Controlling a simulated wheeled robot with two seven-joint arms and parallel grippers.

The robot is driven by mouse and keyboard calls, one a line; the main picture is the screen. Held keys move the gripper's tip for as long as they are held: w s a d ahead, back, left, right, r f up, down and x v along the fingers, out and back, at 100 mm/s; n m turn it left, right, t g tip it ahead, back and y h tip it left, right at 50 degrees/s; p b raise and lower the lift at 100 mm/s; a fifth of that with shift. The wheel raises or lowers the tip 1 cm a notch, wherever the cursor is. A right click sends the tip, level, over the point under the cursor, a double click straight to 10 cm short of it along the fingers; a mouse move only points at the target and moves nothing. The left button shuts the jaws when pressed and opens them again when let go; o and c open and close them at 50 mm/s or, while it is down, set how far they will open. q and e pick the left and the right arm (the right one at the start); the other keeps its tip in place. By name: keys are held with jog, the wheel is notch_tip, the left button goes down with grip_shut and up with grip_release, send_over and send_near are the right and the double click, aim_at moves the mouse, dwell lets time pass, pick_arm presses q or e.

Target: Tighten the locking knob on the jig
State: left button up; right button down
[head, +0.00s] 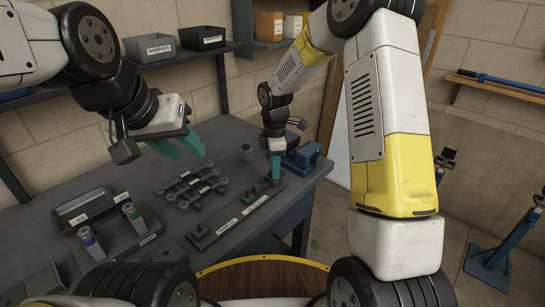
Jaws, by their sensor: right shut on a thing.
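The jig (222,226) looks like a long dark plate with white labels, lying along the right part of the grey workbench. Small green parts (250,189) stand near its far end. My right gripper (275,178) points straight down at that far end, with its teal fingers shut. What they grip is hidden by the fingers; I cannot make out the locking knob itself. My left gripper (184,150) hangs above the bench at left, away from the jig. Its teal fingers are apart with nothing between them.
A blue vise (306,157) stands just right of my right gripper. Dark linked parts (192,187) lie left of the jig. A grey tray (85,207) and a holder with two small bottles (131,214) are at left. Labelled bins (150,49) sit on the shelf behind.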

jog(key=m, duration=0.4)
jog(key=shift+s, duration=0.1)
jog(key=m, duration=0.8)
jog(key=shift+s+a, duration=0.1)
jog(key=shift+a, duration=0.05)
jog(key=m, duration=0.4)
jog(key=shift+m, duration=0.3)
jog(key=shift+r, duration=0.1)
jog(key=c, duration=1.2)
grip_release()
jog(key=shift+o, duration=0.2)
jog(key=shift+r, duration=3.85)
